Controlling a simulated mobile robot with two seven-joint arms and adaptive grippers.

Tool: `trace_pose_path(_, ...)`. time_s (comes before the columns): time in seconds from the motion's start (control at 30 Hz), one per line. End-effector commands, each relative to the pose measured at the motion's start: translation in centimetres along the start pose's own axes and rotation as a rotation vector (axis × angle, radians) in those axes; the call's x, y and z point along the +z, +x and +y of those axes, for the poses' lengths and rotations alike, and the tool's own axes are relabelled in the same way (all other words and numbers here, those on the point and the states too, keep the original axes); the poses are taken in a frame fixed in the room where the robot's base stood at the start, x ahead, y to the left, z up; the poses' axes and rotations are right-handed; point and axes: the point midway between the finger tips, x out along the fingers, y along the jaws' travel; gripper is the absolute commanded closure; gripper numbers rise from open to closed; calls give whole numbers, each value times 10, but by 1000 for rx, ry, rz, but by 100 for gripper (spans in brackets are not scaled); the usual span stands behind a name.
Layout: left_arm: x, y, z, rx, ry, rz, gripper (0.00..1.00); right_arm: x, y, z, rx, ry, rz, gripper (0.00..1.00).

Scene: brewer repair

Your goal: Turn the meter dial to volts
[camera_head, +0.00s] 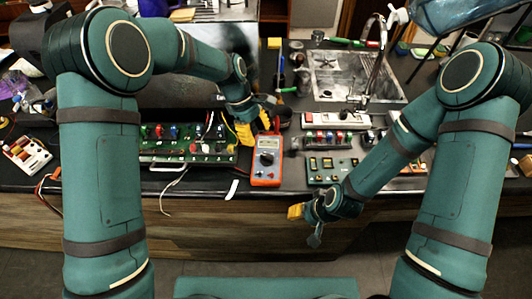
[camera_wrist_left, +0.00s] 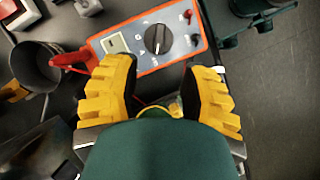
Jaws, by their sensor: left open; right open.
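The orange-red and grey multimeter (camera_head: 266,160) lies flat near the front edge of the bench in the head view, with red leads at its top. In the left wrist view the meter (camera_wrist_left: 132,36) shows its black round dial (camera_wrist_left: 157,39) and a small pale screen. The dial's markings are too small to read. My left gripper (camera_head: 256,126) is just behind the meter's top end. Its yellow fingers (camera_wrist_left: 159,80) are spread apart and empty, with the dial beyond the gap between them. My right gripper (camera_head: 302,216) is open and empty, in front of the bench edge.
A green board (camera_head: 188,157) with several colored parts stands left of the meter, and a green panel (camera_head: 333,171) is to its right. A sink (camera_head: 350,75) is behind. A dark cup (camera_wrist_left: 36,62) is beside the meter's leads.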

Motion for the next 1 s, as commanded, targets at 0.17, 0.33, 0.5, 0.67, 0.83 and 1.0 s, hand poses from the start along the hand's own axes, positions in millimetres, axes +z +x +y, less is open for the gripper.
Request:
trace_pose_path(0.17,0,37,-1,-3,0,-2,56,0,0,0,0,0,1,53)
trace_pose_path(0.33,0,65,-1,-3,0,-1,56,0,0,0,0,0,1,53)
trace_pose_path(0.5,0,82,0,-1,1,0,56,0,-1,0,0,0,1,53)
trace_pose_path(0.67,0,88,0,1,1,0,56,0,-1,0,0,0,1,53)
trace_pose_path(0.83,0,88,0,1,1,0,56,0,-1,0,0,0,1,53)
trace_pose_path(1.0,0,88,0,1,1,0,85,0,-1,0,0,0,1,53)
